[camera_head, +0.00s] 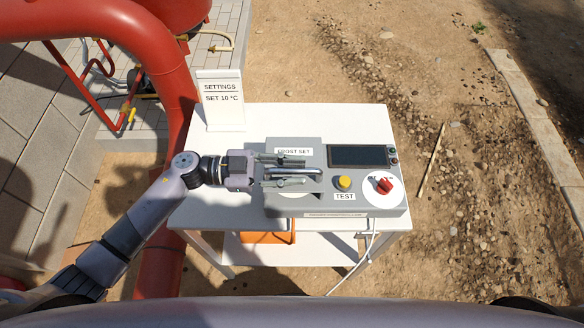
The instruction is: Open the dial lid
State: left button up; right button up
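A grey control box (355,205) lies on a white table. Its left part carries a "FROST SET" label (294,151) and a silver bar handle (300,171), which seems to belong to the dial lid. The lid's outline is partly hidden by my gripper, and I cannot make out its edges. My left gripper (296,171) reaches in from the left over this part. Its two fingers are apart, one above and one below the handle in the picture, with gaps visible. Whether they touch it cannot be told. My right gripper is out of view.
The box also has a dark display (358,156), a yellow button (343,182) marked "TEST" and a red knob (384,186) on a white dial. A "SETTINGS SET 10 °C" sign (222,100) stands at the table's back left. A thick red pipe (165,60) rises at left.

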pick_arm(q)
grip_shut()
jog(key=shift+r, duration=0.1)
dwell(0.5)
